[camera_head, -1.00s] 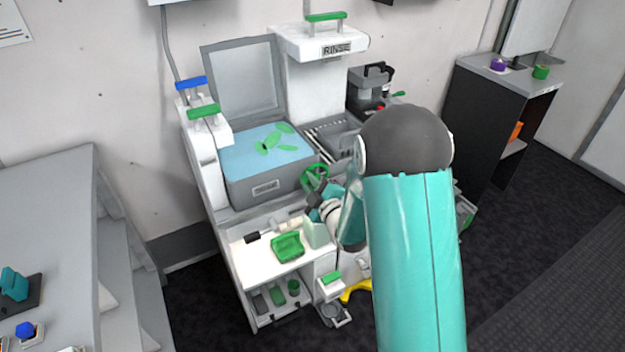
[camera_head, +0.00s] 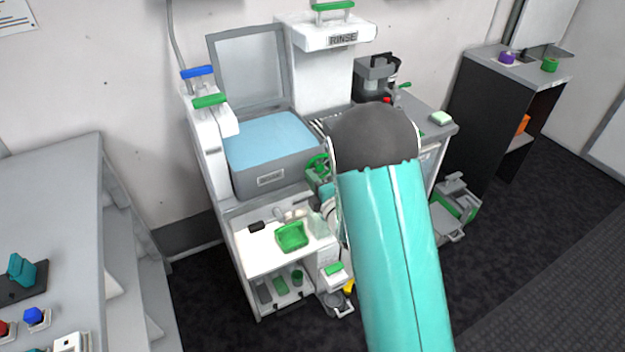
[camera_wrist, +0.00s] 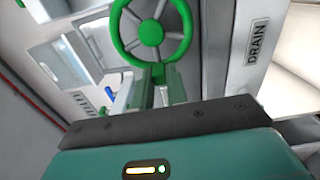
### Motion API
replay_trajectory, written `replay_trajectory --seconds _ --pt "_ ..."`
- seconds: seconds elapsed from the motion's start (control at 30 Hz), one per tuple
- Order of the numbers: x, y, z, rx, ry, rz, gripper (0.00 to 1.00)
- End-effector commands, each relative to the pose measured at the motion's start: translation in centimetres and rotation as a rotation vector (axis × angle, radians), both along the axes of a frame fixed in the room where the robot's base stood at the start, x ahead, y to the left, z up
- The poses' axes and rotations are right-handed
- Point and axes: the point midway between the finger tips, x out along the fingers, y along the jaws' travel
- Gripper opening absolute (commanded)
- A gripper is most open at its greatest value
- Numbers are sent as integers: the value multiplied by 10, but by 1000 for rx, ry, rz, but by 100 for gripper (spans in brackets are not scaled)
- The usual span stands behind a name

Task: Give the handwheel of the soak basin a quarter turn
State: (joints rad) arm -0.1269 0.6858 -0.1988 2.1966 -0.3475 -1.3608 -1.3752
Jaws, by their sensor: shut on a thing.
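The soak basin (camera_head: 268,180) is a grey box with blue liquid in it and its lid (camera_head: 248,68) stands raised. Its green handwheel (camera_head: 318,163) is at the right front of the basin, partly hidden by my arm. In the wrist view the green spoked handwheel (camera_wrist: 151,33) fills the top middle, its upper edge cut off. In the head view my gripper is mostly hidden behind my arm.
A DRAIN label (camera_wrist: 258,42) is on a panel right of the handwheel. A green tray (camera_head: 292,237) lies on the white shelf below the basin. A RINSE unit (camera_head: 333,38) stands behind. A grey bench (camera_head: 60,215) is at left; dark floor lies between.

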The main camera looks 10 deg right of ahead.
Motion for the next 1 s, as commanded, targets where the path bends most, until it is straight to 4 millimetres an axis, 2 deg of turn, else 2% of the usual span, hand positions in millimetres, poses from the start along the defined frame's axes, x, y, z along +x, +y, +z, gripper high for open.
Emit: replay_trajectory --seconds 0.33,0.37,0.47,0.8,1.0 --pt "-2 -1 -2 -4 5 -2 0" --pt "-2 -1 -2 -4 5 -2 19" --pt "-1 -1 -2 -3 4 -2 36" --pt "-3 -1 -1 -3 2 -1 36" --pt "-28 -10 -1 -3 3 -4 36"
